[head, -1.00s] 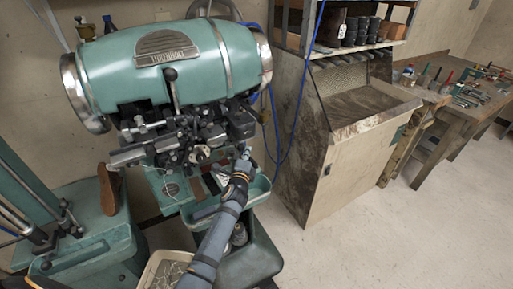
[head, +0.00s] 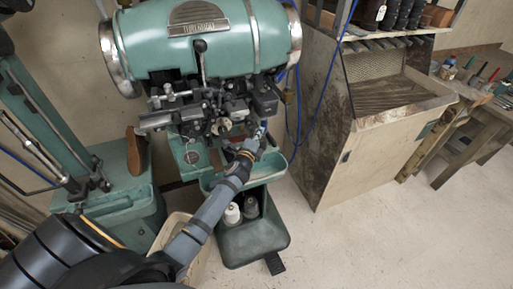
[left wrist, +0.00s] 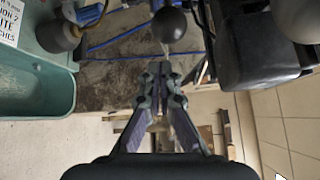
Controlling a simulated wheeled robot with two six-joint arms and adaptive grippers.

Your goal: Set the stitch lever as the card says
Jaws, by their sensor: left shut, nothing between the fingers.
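The green stitcher (head: 215,35) stands in the head view with a lever ending in a black ball knob (head: 200,46) on its front. My left gripper (head: 262,128) is at the right of the machine's black mechanism, below and right of that knob. In the left wrist view its fingers (left wrist: 160,72) are shut and empty. A black ball knob (left wrist: 169,25) shows just beyond the fingertips there, apparently apart from them; I cannot tell if it is the same knob. My right gripper is not in view.
A green tray (left wrist: 40,85) is beside the gripper on the left of the wrist view. A dark block (left wrist: 262,45) is close on the right. In the head view, thread spools (head: 232,213) stand below the arm. A worn wooden cabinet (head: 370,150) stands right; the floor before it is clear.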

